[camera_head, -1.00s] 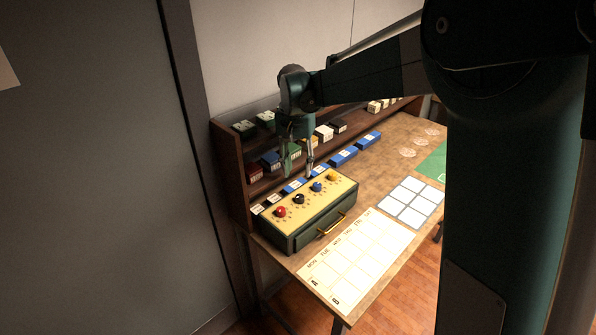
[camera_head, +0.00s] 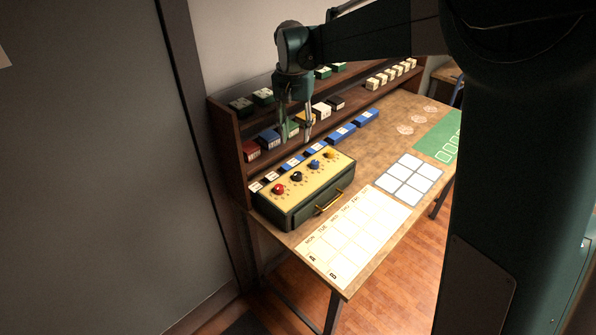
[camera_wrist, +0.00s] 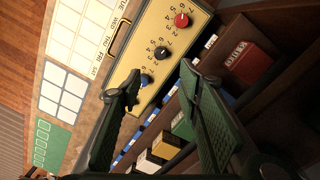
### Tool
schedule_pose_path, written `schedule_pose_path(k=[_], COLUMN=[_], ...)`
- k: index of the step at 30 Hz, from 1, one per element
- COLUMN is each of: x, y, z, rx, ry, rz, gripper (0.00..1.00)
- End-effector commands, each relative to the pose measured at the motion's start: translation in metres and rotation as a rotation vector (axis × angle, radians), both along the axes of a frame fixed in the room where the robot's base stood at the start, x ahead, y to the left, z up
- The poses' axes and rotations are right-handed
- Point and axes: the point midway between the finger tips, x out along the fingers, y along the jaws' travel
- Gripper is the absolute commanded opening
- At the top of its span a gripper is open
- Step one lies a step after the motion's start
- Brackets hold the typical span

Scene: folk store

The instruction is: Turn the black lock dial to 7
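The lock box (camera_head: 300,208) has a dark body and a yellow top with a row of dials; it stands at the near left of the table. The black dial (camera_head: 297,177) sits between the red dial (camera_head: 279,189) and the blue dial (camera_head: 314,165). In the wrist view the black dial (camera_wrist: 162,53) has printed numbers around it; its setting is too small to read. My gripper (camera_head: 296,140) is open and empty, above and behind the box, apart from the dials. In the wrist view its two fingers (camera_wrist: 160,80) are spread wide.
A wooden shelf (camera_head: 219,131) with several small boxes runs behind the lock box. Blue boxes (camera_head: 366,117) lie along the back of the table. A weekday chart (camera_head: 352,240), a white grid (camera_head: 411,180) and a green mat (camera_head: 440,137) lie on the table. A brass handle (camera_head: 329,201) sticks out in front.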

Motion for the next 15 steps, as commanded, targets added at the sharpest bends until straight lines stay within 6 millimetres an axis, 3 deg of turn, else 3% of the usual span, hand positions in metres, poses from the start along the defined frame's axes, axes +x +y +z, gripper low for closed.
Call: schedule_pose_path(k=[15], x=[0.0005], y=[-0.0069], z=[0.0059], rx=[0.051], ry=[-0.003], rz=[0.158], gripper=[0.35])
